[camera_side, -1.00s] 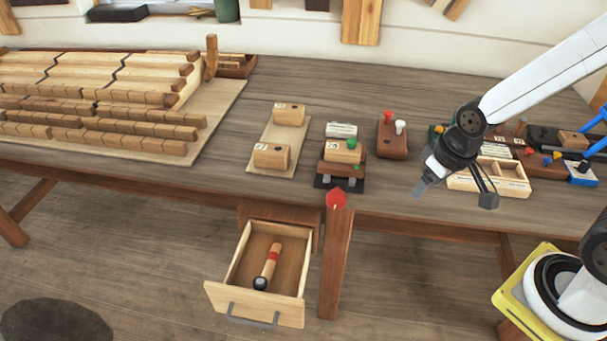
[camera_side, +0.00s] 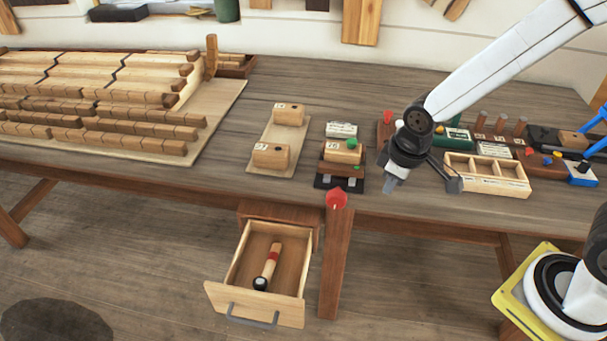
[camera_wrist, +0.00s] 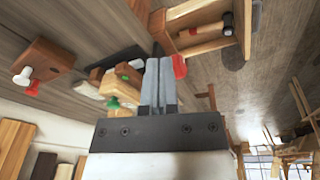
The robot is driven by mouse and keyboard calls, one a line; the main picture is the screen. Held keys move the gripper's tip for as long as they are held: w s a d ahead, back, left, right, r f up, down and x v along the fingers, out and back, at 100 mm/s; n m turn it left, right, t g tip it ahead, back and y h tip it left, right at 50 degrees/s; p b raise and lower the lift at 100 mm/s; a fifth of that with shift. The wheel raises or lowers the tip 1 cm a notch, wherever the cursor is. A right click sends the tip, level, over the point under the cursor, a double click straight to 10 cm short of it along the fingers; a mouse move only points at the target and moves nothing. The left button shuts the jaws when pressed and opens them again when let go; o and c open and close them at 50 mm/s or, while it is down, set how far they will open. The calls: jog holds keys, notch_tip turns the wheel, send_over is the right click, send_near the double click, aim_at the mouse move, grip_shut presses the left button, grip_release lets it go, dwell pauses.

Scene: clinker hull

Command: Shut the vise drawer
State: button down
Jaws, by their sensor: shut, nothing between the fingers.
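The vise drawer (camera_side: 240,302) hangs under the bench's front edge in the side view and is pulled out. It has a pale wooden front with a grey bar handle (camera_side: 252,315). A mallet-like tool (camera_side: 268,266) with a dark end and a red band lies inside it. The drawer also shows at the top of the wrist view (camera_wrist: 200,44). My gripper (camera_side: 390,184) is shut and empty, above the bench's front edge, up and to the right of the drawer and apart from it. Its closed fingers show in the wrist view (camera_wrist: 160,85).
A compartment box (camera_side: 487,175) is to the right. The floor before the drawer is clear.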

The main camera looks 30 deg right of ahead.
jog(key=w+a+f+n, duration=0.2)
jog(key=a+f+n, duration=0.15)
jog(key=a, duration=0.25)
jog(key=w+a+f+n+h, duration=0.1)
jog(key=w+a+f+n, duration=0.1)
jog(key=a+n, duration=0.35)
jog(key=w+a+f+n, duration=0.2)
jog(key=a+f+n, duration=0.1)
jog(key=a, duration=0.4)
jog(key=s+a+f+n, duration=0.2)
jog(key=a+f+n, duration=0.3)
jog(key=a+f, duration=0.1)
jog(key=s+a+f+n+h, duration=0.1)
jog(key=s+a+f+n, duration=0.2)
jog(key=a, duration=0.6)
notch_tip(320, 180, down, 3)
jog(key=shift+s+r+n, duration=0.1)
jog(key=shift+s+n, duration=0.1)
jog(key=shift+n, duration=0.9)
jog(key=shift+d, duration=0.1)
send_near(261, 310)
jog(key=f, duration=0.2)
jog(key=s+f, duration=0.1)
jog(key=f, duration=0.2)
jog(key=shift+s+f, duration=0.25)
jog(key=shift+f, duration=0.05)
jog(key=shift+w+d, duration=0.45)
jog(key=shift+w, duration=0.2)
jog(key=shift+w+d, duration=0.1)
